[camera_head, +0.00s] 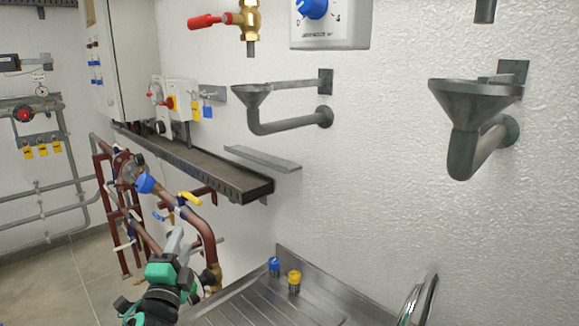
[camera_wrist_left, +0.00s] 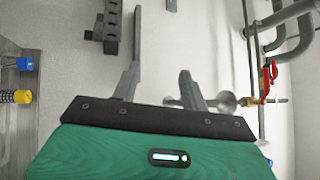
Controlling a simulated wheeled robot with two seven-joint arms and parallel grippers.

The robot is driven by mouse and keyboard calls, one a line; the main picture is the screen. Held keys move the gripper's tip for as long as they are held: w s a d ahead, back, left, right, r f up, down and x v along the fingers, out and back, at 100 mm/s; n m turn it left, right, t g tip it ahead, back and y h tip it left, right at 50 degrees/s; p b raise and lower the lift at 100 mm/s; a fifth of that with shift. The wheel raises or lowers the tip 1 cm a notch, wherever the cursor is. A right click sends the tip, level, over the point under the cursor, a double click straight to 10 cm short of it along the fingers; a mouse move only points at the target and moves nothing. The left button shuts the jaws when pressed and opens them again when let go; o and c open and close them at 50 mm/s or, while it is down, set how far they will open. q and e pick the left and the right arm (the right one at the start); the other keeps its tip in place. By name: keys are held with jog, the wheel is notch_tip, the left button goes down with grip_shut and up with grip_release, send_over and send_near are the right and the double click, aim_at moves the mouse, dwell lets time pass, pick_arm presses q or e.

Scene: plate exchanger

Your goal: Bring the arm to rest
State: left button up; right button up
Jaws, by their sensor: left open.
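My left arm comes in at the bottom left of the head view. Its gripper (camera_head: 177,243) has a green body and grey fingers that point up and away. In the left wrist view the two fingers of the gripper (camera_wrist_left: 160,72) stand apart with only the white wall between them. It is open and holds nothing. It is in the air, left of the metal sink top and in front of the brown pipes. My right gripper does not show.
The metal sink top (camera_head: 255,306) carries a blue-capped (camera_head: 274,266) and a yellow-capped (camera_head: 294,281) piece. Brown pipes (camera_head: 205,240) with a yellow-handled valve (camera_head: 189,198) stand close behind the left gripper. A dark shelf (camera_head: 200,170) and grey funnels (camera_head: 468,105) project from the wall.

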pick_arm(q)
jog(key=s+a+f+n+g+y, duration=0.1)
jog(key=s+f+n+g, duration=0.5)
jog(key=f, duration=0.5)
jog(key=s+a+f+n+g+y, duration=0.1)
jog(key=s+f+n+g, duration=0.2)
jog(key=s+f, duration=0.55)
jog(key=s+d+f+n+g+h, duration=0.1)
jog(key=s+f+n+g, duration=0.2)
jog(key=s+f+g, duration=0.55)
jog(key=s+d+f+n+g+h, duration=0.1)
jog(key=s+d+f+n, duration=0.3)
jog(key=s, duration=1)
notch_tip(320, 180, down, 30)
jog(key=w+a+m, duration=0.1)
jog(key=a, duration=0.1)
jog(key=s+a+f+g, duration=0.1)
jog(key=s+a+f, duration=0.1)
jog(key=s+f, duration=0.8)
jog(key=s+a+f+g, duration=0.1)
jog(key=s+a+f, duration=0.1)
jog(key=s+f, duration=0.7)
notch_tip(320, 180, down, 2)
jog(key=shift+s+f, duration=0.15)
jog(key=shift+s, duration=0.25)
